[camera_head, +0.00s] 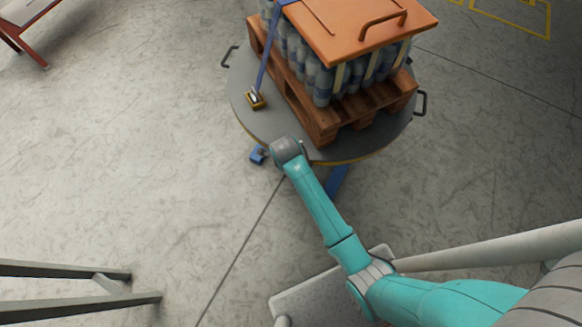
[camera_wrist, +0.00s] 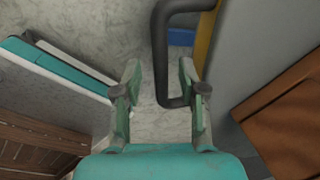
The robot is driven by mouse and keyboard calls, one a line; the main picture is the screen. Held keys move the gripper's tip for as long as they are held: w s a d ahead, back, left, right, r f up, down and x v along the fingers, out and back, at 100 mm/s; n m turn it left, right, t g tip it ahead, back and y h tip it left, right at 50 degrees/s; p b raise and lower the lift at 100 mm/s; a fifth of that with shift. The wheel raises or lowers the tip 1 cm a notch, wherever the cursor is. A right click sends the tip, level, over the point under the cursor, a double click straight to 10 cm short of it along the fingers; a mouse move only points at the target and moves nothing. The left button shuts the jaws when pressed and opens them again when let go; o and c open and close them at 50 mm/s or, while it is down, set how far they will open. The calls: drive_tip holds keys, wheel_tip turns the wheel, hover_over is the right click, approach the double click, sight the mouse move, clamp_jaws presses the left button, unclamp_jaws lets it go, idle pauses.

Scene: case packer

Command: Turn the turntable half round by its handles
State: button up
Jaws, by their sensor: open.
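The round grey turntable (camera_head: 243,98) carries a wooden pallet (camera_head: 318,125) loaded with wrapped bottles. Two dark handles show on its rim in the head view, one at the left (camera_head: 228,57) and one at the right (camera_head: 422,103). My gripper (camera_wrist: 159,76) is at the near rim, its fingers hidden by my wrist in the head view. In the wrist view it is open, and the bar of a dark handle (camera_wrist: 160,55) runs between the two fingers with a gap on each side. The grey turntable plate (camera_wrist: 236,60) is to the right of the fingers.
A blue part (camera_head: 257,155) juts from under the near rim. Grey rails (camera_head: 80,305) stand at lower left.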

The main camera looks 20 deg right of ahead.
wheel_tip(320, 180, up, 12)
drive_tip(key=s+a, duration=0.1)
drive_tip(key=shift+s+a, duration=0.25)
drive_tip(key=shift+s, duration=0.15)
drive_tip(key=shift+f, duration=0.15)
